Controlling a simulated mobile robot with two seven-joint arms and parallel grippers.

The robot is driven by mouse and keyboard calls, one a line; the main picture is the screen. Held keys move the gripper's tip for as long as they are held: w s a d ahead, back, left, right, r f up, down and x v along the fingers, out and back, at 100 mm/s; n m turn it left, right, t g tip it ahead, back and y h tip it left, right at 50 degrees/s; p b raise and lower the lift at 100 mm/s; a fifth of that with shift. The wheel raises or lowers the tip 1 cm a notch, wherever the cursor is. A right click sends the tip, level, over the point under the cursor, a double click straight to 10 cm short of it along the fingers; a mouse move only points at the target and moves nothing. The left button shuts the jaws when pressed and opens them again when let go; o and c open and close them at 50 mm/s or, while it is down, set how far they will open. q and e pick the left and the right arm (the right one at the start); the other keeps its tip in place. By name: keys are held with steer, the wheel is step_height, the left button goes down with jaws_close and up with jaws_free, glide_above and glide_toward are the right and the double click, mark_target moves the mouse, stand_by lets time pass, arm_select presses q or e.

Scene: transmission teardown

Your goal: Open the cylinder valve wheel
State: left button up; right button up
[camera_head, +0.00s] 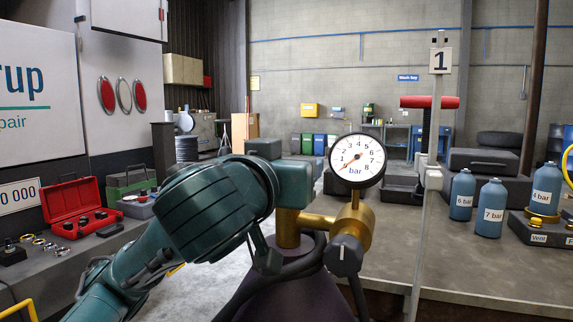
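A dark purple gas cylinder (285,288) stands at the bottom centre, with a brass valve body (288,232) on top. A brass regulator (352,218) with a dark knob (343,255) sits to its right. Above it is a round white bar gauge (357,161); its needle points to the lower left, near the low end. My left arm comes in from the left, and my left gripper (290,182) is at the top of the valve. The valve wheel is not clearly visible; my arm and gripper cover that spot. The fingertips cannot be made out. My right gripper is not in view.
A grey post with a "1" sign (440,61) and a red bar (429,102) stands right of the gauge. Labelled blue bottles (489,208) stand on the right bench (450,262). An open red case (72,206) lies on the left bench. A dark hose (283,272) loops around the cylinder top.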

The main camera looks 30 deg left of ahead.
arm_select(q)
steer(key=shift+f, duration=0.15)
steer(key=o, duration=1)
steer(key=shift+h, duration=0.3)
